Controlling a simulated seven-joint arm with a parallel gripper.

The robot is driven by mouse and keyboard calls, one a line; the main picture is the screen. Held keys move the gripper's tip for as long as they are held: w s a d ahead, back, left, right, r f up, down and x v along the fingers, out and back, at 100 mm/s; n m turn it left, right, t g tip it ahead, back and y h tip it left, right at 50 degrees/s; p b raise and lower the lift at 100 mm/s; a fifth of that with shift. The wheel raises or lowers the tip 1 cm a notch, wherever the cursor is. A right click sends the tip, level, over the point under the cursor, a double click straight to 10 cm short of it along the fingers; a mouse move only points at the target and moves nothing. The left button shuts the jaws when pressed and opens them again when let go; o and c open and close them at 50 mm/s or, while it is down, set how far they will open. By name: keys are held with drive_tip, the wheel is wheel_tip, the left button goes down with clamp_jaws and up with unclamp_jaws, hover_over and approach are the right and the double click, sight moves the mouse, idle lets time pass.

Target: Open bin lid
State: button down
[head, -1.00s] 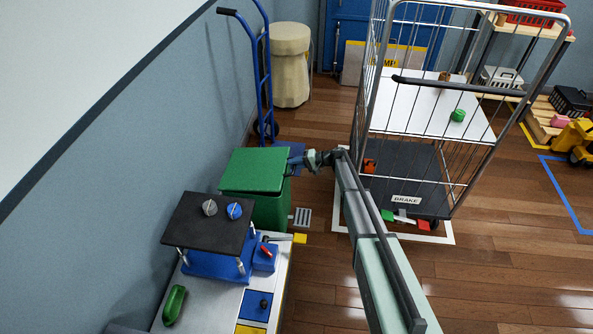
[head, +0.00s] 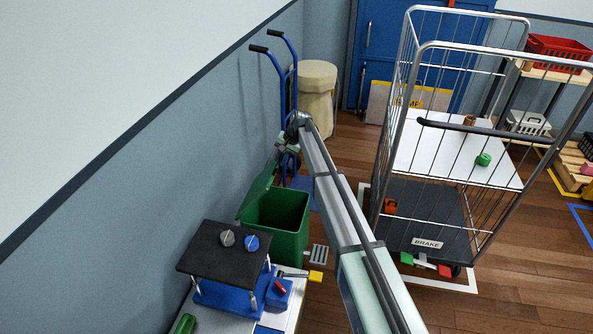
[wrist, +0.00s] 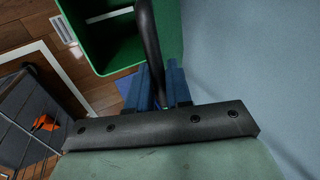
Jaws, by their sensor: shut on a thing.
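The green bin (head: 290,238) stands left of centre in the head view, beside the wall. Its lid (head: 259,192) is raised and tilted back toward the wall on the left, so the opening shows. My gripper (head: 284,156) is at the upper edge of the lid and is shut on it. The exact grip is too small to make out in the head view. The wrist view looks down into the bin's empty-looking green interior (wrist: 113,38); a dark bar crosses in front.
A machine with a black top (head: 223,251) stands on a bench in front of the bin. A blue hand truck (head: 273,63) leans behind it. A wire roll cage (head: 447,190) stands to the right.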

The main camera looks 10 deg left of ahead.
drive_tip(key=a+r+h, duration=0.2)
drive_tip(key=a, duration=0.8)
drive_tip(key=a+r+h, duration=0.2)
drive_tip(key=a, duration=0.9)
drive_tip(key=shift+a+r+h, duration=0.25)
drive_tip(key=shift+r+h, duration=0.05)
drive_tip(key=shift+r, duration=0.05)
drive_tip(key=c, duration=1.2)
unclamp_jaws()
drive_tip(key=shift+r, duration=0.1)
wheel_tip(320, 180, up, 14)
drive_tip(key=shift+d+f, duration=0.15)
